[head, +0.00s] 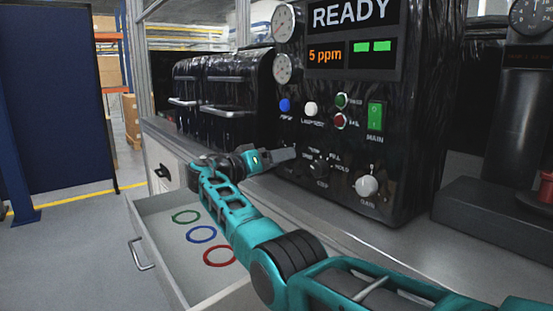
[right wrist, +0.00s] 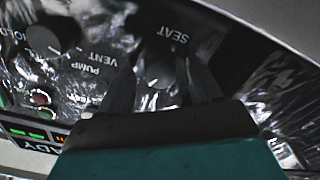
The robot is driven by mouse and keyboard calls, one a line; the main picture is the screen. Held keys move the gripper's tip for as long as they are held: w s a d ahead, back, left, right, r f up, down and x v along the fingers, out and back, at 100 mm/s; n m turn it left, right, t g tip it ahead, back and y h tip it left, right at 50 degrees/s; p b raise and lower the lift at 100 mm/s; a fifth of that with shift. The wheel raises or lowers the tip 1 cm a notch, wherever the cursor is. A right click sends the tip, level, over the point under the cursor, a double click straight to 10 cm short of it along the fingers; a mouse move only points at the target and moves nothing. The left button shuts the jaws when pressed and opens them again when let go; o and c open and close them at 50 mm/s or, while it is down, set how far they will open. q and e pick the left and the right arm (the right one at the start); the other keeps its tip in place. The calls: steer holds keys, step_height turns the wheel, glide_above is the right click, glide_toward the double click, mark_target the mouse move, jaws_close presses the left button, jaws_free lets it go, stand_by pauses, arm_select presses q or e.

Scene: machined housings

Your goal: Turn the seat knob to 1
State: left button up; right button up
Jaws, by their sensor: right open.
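The seat knob (right wrist: 161,73) shows in the right wrist view as a small grey round knob beside the word SEAT, on the glossy black panel. The view is upside down. My right gripper (right wrist: 162,85) is open, with one dark finger on each side of the knob. I cannot tell whether the fingers touch it, and I cannot read its setting. In the head view my right gripper (head: 278,156) is at the lower left of the black machine (head: 405,120), and the seat knob cannot be made out there. My left gripper is not in view.
A dark selector knob (head: 319,168) and a pale GAIN knob (head: 367,187) sit right of my gripper. A green MAIN switch (head: 375,117) is above. An open drawer (head: 172,262) holding green, blue and red rings lies below my right arm.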

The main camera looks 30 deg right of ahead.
steer(key=shift+c, duration=0.5)
steer(key=c, duration=0.9)
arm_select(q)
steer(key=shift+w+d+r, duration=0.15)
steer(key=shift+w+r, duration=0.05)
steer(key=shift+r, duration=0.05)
arm_select(e)
steer(key=shift+c, duration=0.2)
